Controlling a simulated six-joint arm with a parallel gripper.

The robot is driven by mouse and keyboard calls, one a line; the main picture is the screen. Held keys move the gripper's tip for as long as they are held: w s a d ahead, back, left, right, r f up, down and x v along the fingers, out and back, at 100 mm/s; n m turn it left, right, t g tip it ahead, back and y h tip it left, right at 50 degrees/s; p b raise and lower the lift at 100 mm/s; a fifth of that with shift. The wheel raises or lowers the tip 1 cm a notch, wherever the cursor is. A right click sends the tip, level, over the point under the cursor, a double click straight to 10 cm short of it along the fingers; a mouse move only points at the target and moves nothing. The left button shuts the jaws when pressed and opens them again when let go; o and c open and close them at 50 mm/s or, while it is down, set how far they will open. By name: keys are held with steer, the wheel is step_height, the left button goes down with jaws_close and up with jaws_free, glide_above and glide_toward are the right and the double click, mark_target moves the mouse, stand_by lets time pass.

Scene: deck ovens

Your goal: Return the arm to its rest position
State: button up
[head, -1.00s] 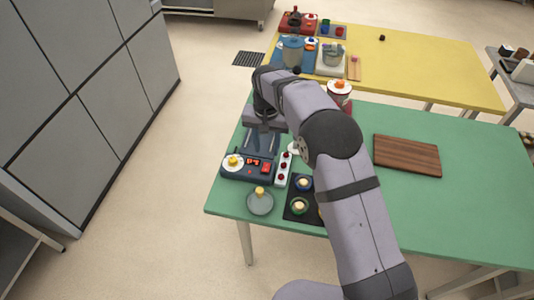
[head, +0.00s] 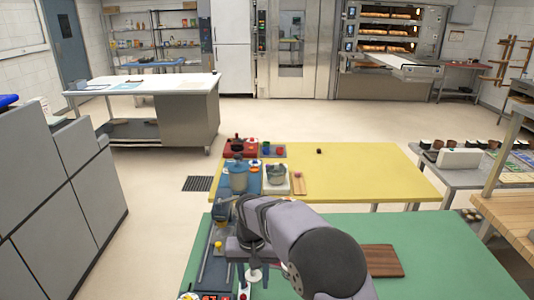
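My arm reaches in from the bottom of the head view and bends over the left part of the green table (head: 450,265). My gripper (head: 238,250) hangs at the far left end of the arm, above that table's back left area. Its fingers are too small and too hidden by the wrist to tell whether they are open or shut. I see nothing clearly held in it. A pale round-based item (head: 254,275) shows just below the gripper. A rest position is not marked in this view.
A brown wooden board (head: 382,261) lies on the green table, right of my arm. Behind stands a yellow table (head: 370,175) with a blue-grey pot (head: 237,177) and a mixer-like pot (head: 277,174). Grey cabinets (head: 60,180) stand left. Deck ovens (head: 388,35) are at the back.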

steer(key=s+d, duration=1.9)
steer(key=s, duration=0.4)
stand_by(1.8)
